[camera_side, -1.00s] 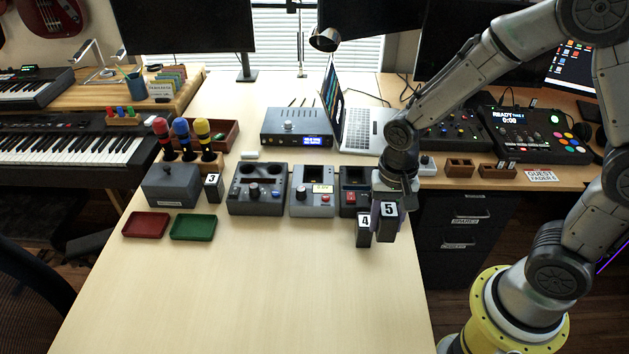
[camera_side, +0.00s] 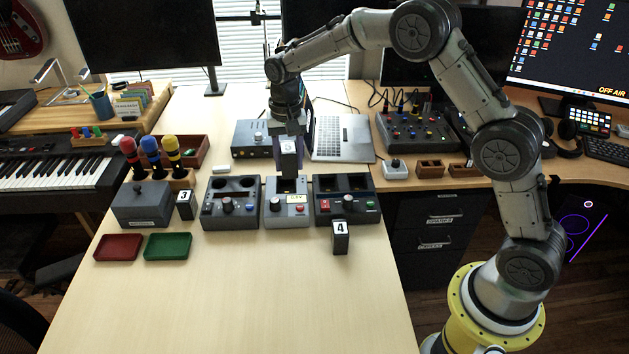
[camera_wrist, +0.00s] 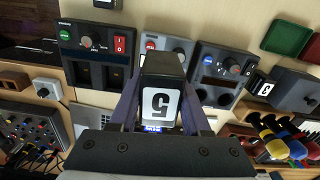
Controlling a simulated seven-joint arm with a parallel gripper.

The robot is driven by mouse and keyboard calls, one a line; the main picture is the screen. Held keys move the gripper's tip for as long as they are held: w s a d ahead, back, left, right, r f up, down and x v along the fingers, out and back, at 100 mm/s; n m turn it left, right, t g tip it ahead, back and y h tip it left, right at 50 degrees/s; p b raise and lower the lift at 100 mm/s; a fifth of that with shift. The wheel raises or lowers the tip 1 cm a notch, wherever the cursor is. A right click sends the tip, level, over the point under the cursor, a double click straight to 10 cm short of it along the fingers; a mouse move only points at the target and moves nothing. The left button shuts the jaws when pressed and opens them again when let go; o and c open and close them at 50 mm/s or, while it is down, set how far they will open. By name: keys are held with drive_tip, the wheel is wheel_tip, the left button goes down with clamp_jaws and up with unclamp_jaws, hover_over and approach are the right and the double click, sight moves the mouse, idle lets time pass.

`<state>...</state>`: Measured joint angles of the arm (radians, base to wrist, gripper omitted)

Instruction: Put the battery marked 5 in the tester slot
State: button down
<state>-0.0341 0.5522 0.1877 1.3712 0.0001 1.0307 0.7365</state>
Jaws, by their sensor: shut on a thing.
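The battery marked 5 (camera_side: 289,162) is a dark upright block with a white label. My gripper (camera_side: 289,140) is shut on it and holds it above the back part of the middle grey unit (camera_side: 286,217), which has a pale label and a red button. In the wrist view the battery (camera_wrist: 163,66) shows its 5 upside down and hides most of the middle unit (camera_wrist: 178,46). The battery marked 4 (camera_side: 340,243) stands on the table in front of the right unit.
A unit with two round wells (camera_side: 230,219) stands left; one with a red switch (camera_side: 346,213) stands right. The battery marked 3 (camera_side: 185,208) stands beside a grey box (camera_side: 142,212). Red (camera_side: 118,247) and green (camera_side: 168,246) trays lie front left. The front table is clear.

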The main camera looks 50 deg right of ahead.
drive_tip(key=w+d+f, duration=0.4)
drive_tip(key=w, duration=0.4)
drive_tip(key=shift+m, duration=0.5)
drive_tip(key=shift+w+d+f, duration=0.1)
drive_tip(key=shift+d+f, duration=0.25)
drive_tip(key=shift+f, duration=1.25)
drive_tip(key=shift+s+d+f, duration=0.1)
drive_tip(key=shift+d+f, duration=0.2)
drive_tip(key=shift+f, duration=1.25)
drive_tip(key=shift+w+d+f, duration=0.1)
drive_tip(key=shift+d+f, duration=0.25)
drive_tip(key=shift+f, duration=2)
drive_tip(key=shift+s+a, duration=0.1)
drive_tip(key=shift+s, duration=0.15)
drive_tip(key=shift+r, duration=0.75)
drive_tip(key=shift+w+r, duration=0.3)
drive_tip(key=shift+f, duration=0.55)
